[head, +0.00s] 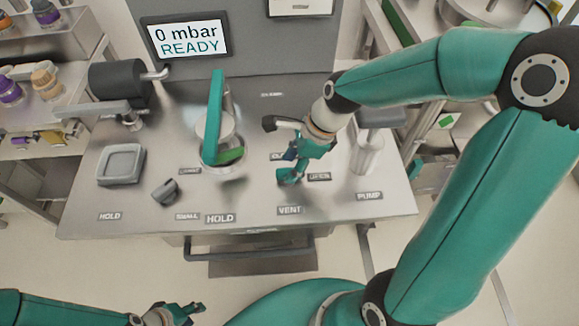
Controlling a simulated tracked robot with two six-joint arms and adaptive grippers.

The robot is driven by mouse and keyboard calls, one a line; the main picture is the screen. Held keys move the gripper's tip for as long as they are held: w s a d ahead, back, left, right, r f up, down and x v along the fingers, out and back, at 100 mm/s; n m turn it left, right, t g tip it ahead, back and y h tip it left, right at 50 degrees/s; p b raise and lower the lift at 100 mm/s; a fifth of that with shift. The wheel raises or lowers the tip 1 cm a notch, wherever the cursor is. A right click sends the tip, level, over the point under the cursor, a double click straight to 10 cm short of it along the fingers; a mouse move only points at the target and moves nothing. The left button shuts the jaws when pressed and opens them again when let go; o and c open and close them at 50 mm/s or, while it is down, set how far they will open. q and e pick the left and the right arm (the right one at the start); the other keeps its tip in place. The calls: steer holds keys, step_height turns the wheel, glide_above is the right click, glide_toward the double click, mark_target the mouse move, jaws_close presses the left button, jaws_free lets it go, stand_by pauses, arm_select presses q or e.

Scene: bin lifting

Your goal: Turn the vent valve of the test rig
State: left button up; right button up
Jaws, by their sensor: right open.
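The test rig is a grey metal bench (130,205) with a display (187,38) reading "0 mbar READY". The VENT label (290,210) is on its front edge, with an OPEN label (319,177) above it. A pale lever with a dark end (270,124) shows behind my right gripper and looks like part of the vent valve; the valve body is hidden. My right gripper (287,168) is open above the VENT label, close to the lever; contact cannot be told. My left gripper (194,311) is low at the bottom edge, away from the bench; its finger gap is unclear.
A teal lever (214,118) stands on a round fitting left of my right gripper. A grey square tray (121,164) and a small dark block (165,192) lie further left. A pale cylinder (367,155) stands right, above the PUMP label. Shelves with bottles flank the left.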

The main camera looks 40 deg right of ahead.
steer(key=shift+x, duration=0.9)
jaws_close()
